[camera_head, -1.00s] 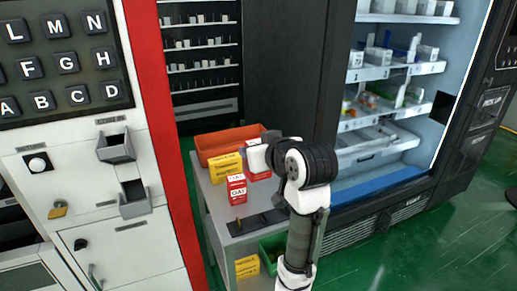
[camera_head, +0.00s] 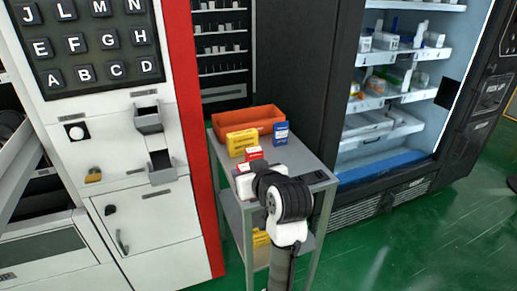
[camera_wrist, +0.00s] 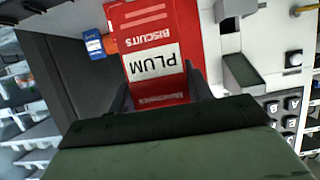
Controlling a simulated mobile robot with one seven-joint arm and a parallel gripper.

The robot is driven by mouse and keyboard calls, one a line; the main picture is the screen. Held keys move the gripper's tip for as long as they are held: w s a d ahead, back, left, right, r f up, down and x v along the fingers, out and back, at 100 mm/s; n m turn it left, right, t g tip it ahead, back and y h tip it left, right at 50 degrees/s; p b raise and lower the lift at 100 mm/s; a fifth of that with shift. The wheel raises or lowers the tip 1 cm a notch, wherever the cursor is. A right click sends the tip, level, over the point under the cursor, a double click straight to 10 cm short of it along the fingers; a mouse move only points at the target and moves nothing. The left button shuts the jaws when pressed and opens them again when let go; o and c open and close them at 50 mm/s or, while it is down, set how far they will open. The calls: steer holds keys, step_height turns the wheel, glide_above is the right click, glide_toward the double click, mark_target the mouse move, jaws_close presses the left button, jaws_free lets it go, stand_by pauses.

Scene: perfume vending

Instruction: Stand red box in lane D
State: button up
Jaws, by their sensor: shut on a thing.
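A red box with a white "PLUM" label and "BISCUITS" lettering (camera_wrist: 155,45) fills the middle of the wrist view. My gripper (camera_wrist: 165,98) is shut on its near end. In the head view my gripper (camera_head: 256,178) is above the grey cart, partly hidden by my wrist. A red box (camera_head: 254,154) shows just beyond it, and a red and white face (camera_head: 243,172) shows close to my wrist. I cannot tell how much of these is the held box. No lane marked D is readable, only a "D" key on the keypad (camera_head: 146,66).
The grey cart (camera_head: 310,162) carries an orange bin (camera_head: 262,119), a yellow box (camera_head: 241,144) and a blue box (camera_head: 280,133). A glass-fronted vending machine (camera_head: 400,160) stands right.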

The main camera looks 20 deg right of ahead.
steer(key=w+a+f, duration=0.1)
steer(key=a+f, duration=0.4)
steer(key=f, duration=1.1)
steer(key=w+a+f, duration=0.1)
steer(key=a+f, duration=0.5)
steer(key=f, duration=1)
steer(key=a+f, duration=0.6)
steer(key=f, duration=1)
steer(key=shift+w+a+f+m+h, duration=0.2)
steer(key=shift+w+f+m+h, duration=0.1)
steer(key=shift+w+h, duration=0.1)
steer(key=shift+a, duration=0.15)
